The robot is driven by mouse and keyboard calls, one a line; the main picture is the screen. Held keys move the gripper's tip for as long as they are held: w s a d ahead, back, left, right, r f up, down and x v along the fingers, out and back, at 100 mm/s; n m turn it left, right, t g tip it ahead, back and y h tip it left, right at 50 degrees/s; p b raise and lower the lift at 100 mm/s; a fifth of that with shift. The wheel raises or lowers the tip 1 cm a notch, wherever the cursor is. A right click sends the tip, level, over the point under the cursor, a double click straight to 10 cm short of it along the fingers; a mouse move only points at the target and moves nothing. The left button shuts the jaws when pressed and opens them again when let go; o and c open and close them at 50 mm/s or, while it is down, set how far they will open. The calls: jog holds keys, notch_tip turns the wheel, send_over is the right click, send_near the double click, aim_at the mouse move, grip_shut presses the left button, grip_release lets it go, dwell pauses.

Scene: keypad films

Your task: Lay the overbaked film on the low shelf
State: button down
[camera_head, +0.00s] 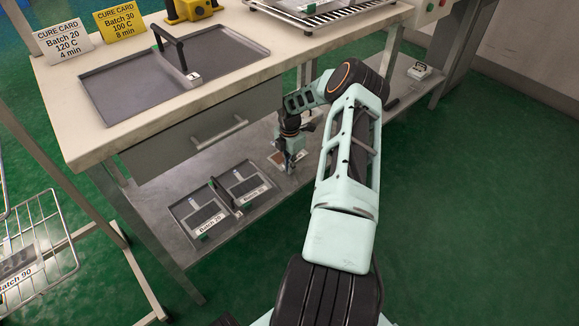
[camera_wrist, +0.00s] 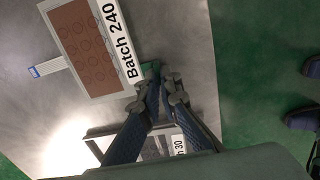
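The brown film labelled Batch 240 (camera_wrist: 90,45) is flat over the low shelf (camera_wrist: 195,55) in the wrist view. It has a darker brown keypad pattern, a blue-tipped tail and a green tab near my fingertips. In the head view its brown edge (camera_head: 276,158) shows beside my gripper (camera_head: 291,163), partly hidden by it. My fingertips (camera_wrist: 160,88) are close together at the film's label end. I cannot tell whether they pinch the green tab, or whether the film fully touches the shelf.
A tray (camera_head: 178,209) with two grey films, Batch 20 (camera_head: 207,216) and one partly hidden (camera_head: 248,184), stands left on the low shelf. Above are a drawer (camera_head: 205,135) and the tabletop with an empty handled tray (camera_head: 130,87). A wire basket (camera_head: 35,250) is at far left.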

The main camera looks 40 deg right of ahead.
jog(key=shift+f, duration=0.15)
jog(key=c, duration=2.1)
grip_release()
